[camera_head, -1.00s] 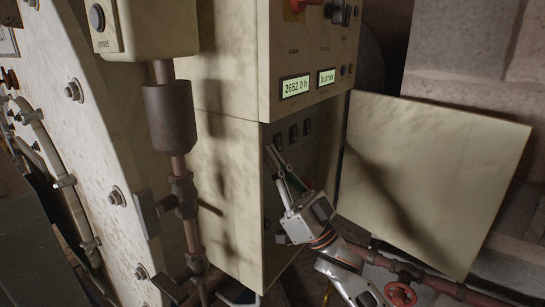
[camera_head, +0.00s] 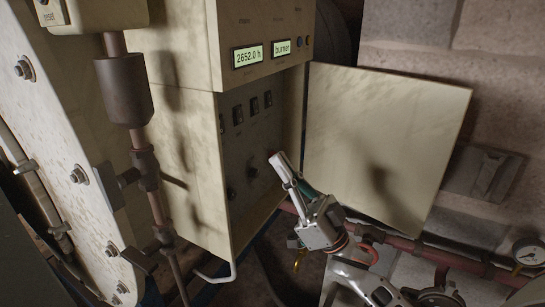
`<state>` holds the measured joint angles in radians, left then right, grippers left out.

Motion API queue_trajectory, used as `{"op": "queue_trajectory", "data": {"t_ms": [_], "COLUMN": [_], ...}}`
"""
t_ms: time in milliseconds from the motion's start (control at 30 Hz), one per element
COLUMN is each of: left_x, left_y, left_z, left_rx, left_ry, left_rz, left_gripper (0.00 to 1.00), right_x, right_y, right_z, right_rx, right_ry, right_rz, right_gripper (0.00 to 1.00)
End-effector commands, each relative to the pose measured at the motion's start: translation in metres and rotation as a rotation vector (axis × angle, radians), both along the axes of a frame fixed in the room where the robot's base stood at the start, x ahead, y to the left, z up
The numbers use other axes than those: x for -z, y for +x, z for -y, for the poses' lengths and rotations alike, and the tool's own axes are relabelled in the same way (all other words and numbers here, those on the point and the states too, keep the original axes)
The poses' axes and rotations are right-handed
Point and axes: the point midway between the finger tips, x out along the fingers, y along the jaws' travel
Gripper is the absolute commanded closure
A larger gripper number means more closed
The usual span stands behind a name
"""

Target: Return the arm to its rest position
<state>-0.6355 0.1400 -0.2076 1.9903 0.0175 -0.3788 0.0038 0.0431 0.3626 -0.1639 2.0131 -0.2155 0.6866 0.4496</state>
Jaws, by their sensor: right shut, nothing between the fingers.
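My right gripper (camera_head: 282,166) is shut and empty. It stands in front of the open lower compartment (camera_head: 246,132) of the cream control cabinet (camera_head: 180,165), apart from its panel as far as I can tell. My right arm comes in from the lower right. The compartment panel shows several dark switches and a round knob (camera_head: 252,172) just left of the fingertips. The cabinet door (camera_head: 380,140) hangs open to the right of the gripper. My left gripper is not in view.
A rusty vertical pipe (camera_head: 145,165) and a bolted cream vessel (camera_head: 75,130) stand at left. A red pipe with a valve wheel (camera_head: 437,293) and a gauge (camera_head: 528,252) lie at lower right.

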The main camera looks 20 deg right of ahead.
Motion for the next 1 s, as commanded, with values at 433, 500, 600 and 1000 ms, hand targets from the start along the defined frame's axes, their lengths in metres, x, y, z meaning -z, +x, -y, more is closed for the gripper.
{"op": "queue_trajectory", "data": {"t_ms": [433,500,600,1000], "left_x": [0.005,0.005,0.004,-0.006], "left_y": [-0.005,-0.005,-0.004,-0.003], "left_z": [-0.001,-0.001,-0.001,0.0], "left_rx": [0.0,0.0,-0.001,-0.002], "left_ry": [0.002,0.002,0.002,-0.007], "left_rz": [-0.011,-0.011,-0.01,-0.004], "left_gripper": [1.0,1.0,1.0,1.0], "right_x": [0.0,0.001,0.015,0.254], "right_y": [-0.001,0.0,0.004,-0.002], "right_z": [0.0,0.0,0.0,-0.008], "right_rx": [-0.001,0.001,0.027,0.327], "right_ry": [0.0,-0.001,-0.009,-0.289], "right_rz": [0.001,-0.002,-0.042,-0.651], "right_gripper": [1.0,1.0,1.0,1.0]}}
